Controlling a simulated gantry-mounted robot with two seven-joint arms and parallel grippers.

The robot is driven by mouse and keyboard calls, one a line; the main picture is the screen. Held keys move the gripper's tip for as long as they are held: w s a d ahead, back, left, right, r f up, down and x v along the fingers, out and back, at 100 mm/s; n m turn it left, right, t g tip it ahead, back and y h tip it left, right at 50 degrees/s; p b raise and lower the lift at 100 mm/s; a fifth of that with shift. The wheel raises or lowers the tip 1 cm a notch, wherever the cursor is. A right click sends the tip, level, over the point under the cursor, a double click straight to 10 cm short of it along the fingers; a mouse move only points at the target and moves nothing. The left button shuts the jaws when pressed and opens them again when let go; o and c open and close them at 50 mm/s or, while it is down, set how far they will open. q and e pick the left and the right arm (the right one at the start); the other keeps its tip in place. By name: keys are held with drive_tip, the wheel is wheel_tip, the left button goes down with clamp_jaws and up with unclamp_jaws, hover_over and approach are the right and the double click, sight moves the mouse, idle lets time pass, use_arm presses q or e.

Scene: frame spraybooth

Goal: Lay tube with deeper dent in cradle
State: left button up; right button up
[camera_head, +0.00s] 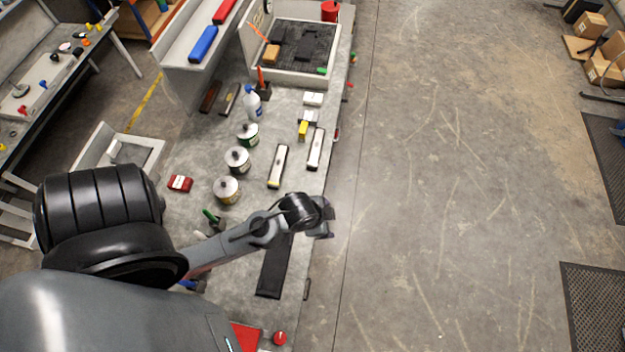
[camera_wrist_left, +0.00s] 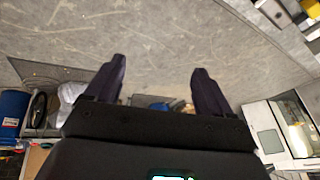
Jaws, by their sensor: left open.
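Two pale elongated pieces with dark ends lie side by side on the grey bench; they may be the tubes. One is the left piece (camera_head: 278,166), the other the right piece (camera_head: 315,149) near the bench's right edge. Both are too small for any dent to show. I cannot make out the cradle for certain. My left gripper (camera_head: 326,221) is near the bench's right edge, nearer the camera than both pieces and apart from them. In the left wrist view its two fingers (camera_wrist_left: 159,70) are spread, with nothing between them. My right gripper is not in view.
Several cans (camera_head: 237,160) and a spray bottle (camera_head: 252,103) stand left of the pale pieces. A yellow block (camera_head: 303,131) and white boxes (camera_head: 313,99) lie behind. A black strip (camera_head: 274,267) lies on the near bench. Open floor (camera_head: 440,200) is to the right.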

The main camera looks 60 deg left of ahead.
use_arm(q)
drive_tip(key=s+d+r+n+g, duration=0.1)
drive_tip(key=s+d+r+n, duration=0.1)
drive_tip(key=s+r, duration=0.3)
drive_tip(key=shift+s+d+r+n, duration=0.25)
drive_tip(key=shift+r+n, duration=0.15)
drive_tip(key=shift+n, duration=0.1)
